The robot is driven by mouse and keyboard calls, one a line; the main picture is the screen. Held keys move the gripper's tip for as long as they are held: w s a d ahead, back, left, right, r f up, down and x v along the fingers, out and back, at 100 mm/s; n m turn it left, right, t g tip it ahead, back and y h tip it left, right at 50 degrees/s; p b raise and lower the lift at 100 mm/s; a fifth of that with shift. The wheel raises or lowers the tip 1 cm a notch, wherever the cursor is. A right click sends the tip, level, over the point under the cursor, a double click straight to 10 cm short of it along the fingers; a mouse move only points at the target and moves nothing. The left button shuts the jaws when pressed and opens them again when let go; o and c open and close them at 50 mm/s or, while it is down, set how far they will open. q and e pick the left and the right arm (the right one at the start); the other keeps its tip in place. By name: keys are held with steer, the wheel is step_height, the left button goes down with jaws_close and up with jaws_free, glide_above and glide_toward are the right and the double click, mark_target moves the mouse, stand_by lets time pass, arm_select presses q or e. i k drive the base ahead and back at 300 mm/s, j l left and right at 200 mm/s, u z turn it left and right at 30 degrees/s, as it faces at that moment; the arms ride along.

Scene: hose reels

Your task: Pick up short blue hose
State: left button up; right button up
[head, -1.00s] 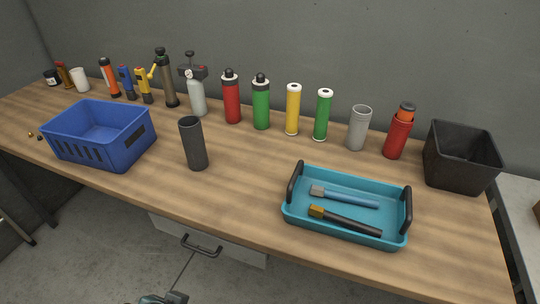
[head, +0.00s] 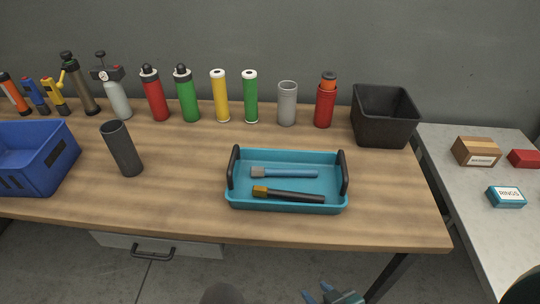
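The short blue hose (head: 292,173) is a blue tube with a grey block-shaped end at its left. It lies in the teal tray (head: 290,208) on the wooden bench, behind a black hose (head: 298,197) with a brass-coloured end. The tray has a black handle at each short side. My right gripper (head: 317,292) shows at the bottom edge, below and in front of the bench, well apart from the tray. Its two fingertips are apart with nothing between them; the rest is cut off. My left gripper is not in view.
A dark grey cup (head: 122,150) stands left of the tray, with a blue crate (head: 35,160) further left. Bottles and cylinders line the back, beside a black bin (head: 385,115). Bare bench top surrounds the tray. A grey side table (head: 465,205) holds small boxes.

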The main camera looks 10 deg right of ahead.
mark_target(255, 171)
steer(key=k+l+z, duration=0.15)
steer(key=l+z, duration=0.15)
steer(key=z, duration=0.15)
steer(key=k+l+z, duration=0.1)
steer(key=l+z, duration=0.2)
steer(key=z, duration=0.15)
